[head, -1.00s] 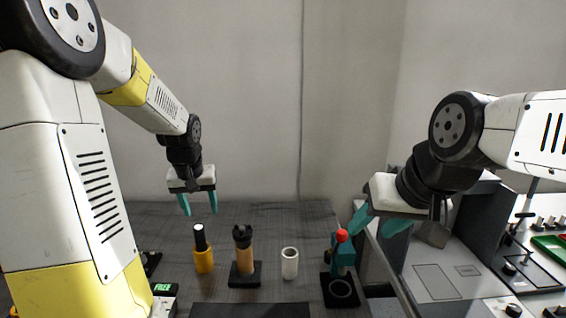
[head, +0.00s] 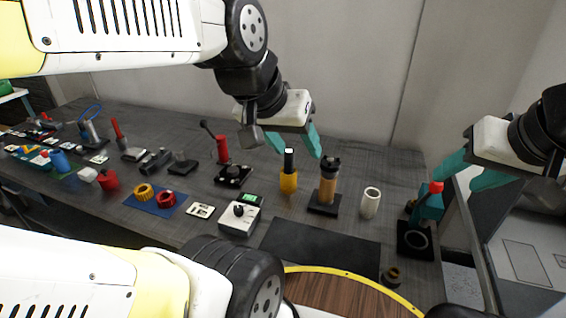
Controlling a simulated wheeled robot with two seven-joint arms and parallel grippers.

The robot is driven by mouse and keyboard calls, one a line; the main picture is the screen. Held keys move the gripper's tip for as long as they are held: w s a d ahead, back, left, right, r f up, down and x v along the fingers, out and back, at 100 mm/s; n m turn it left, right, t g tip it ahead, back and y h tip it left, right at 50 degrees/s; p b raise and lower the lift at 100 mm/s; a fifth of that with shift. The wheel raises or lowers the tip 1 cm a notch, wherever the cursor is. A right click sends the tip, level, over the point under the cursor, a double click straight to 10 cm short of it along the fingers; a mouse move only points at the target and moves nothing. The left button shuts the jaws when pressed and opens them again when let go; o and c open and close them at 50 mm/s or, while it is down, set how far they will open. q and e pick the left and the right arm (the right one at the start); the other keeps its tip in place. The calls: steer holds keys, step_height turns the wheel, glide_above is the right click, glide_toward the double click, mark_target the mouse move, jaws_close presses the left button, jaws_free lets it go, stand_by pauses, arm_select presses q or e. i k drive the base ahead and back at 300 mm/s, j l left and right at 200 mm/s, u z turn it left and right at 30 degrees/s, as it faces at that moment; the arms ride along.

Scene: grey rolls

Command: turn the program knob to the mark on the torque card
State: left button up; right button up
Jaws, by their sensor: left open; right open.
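A white box with a black round program knob (head: 239,211) on top and a small lit green display (head: 252,200) at its back sits near the bench front. A small white card (head: 201,210) with dark marks, seemingly the torque card, lies just left of it; its marks are too small to read. My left gripper (head: 296,146) is open and empty, above the back of the bench by a yellow bottle, up and to the right of the knob. My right gripper (head: 456,184) is open at the far right, by a teal device with a red top (head: 430,203).
A yellow bottle with black cap (head: 288,181), a tan cylinder on a black base (head: 328,185) and a white cup (head: 370,202) stand right of the knob box. A blue mat (head: 160,208) with yellow and red rings lies left. A bare dark mat (head: 320,245) lies in front.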

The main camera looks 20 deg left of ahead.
mark_target(238, 210)
steer(key=j+u, duration=0.15)
steer(key=u, duration=0.2)
steer(key=j+u, duration=0.15)
steer(key=u, duration=0.15)
steer(key=j+u, duration=0.15)
steer(key=u, duration=0.2)
